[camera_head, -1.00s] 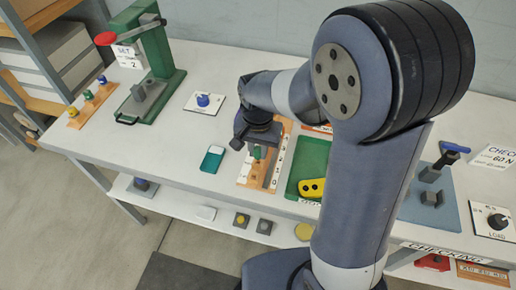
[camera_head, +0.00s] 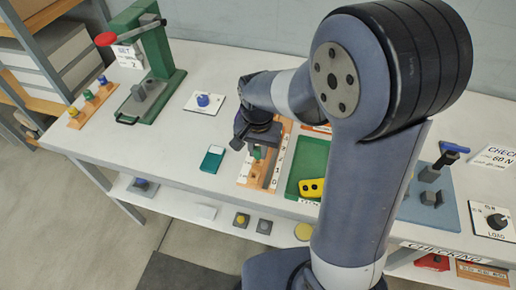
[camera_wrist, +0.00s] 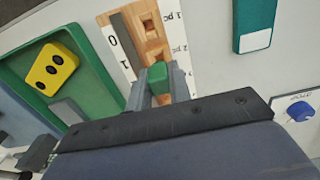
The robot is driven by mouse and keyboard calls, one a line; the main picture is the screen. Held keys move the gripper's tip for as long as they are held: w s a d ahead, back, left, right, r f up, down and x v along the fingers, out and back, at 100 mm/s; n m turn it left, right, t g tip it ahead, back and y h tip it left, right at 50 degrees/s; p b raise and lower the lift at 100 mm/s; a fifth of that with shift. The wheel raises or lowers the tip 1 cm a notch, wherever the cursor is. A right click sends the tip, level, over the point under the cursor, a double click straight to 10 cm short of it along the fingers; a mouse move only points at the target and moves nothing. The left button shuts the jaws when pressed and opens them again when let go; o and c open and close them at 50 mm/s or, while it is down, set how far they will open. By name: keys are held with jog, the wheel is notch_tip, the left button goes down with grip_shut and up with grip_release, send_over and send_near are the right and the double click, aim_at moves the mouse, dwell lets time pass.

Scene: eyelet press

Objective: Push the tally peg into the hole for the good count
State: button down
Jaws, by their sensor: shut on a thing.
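The green tally peg (camera_wrist: 157,73) is between the two fingers of my gripper (camera_wrist: 159,84) in the wrist view. My gripper (camera_head: 257,150) is shut on it, over the wooden tally board (camera_head: 246,175) in the head view. The board (camera_wrist: 133,18) has square holes and white number strips along its sides; a "0" and "1 pc" can be read in the wrist view. Open holes show just beyond the peg. The peg's lower end is hidden by the fingers, so I cannot tell whether it is in a hole.
A green tray (camera_head: 310,160) with a yellow plate (camera_head: 311,188) lies right of the board. A teal device (camera_head: 212,159) lies to the left. A green press (camera_head: 155,60) stands at the back left.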

jog(key=shift+f+b, duration=0.85)
jog(key=shift+f, duration=0.45)
dwell(1.8)
jog(key=c, duration=1.2)
grip_release()
jog(key=shift+r, duration=0.15)
jog(key=shift+r+p, duration=2.1)
jog(key=shift+r, duration=0.3)
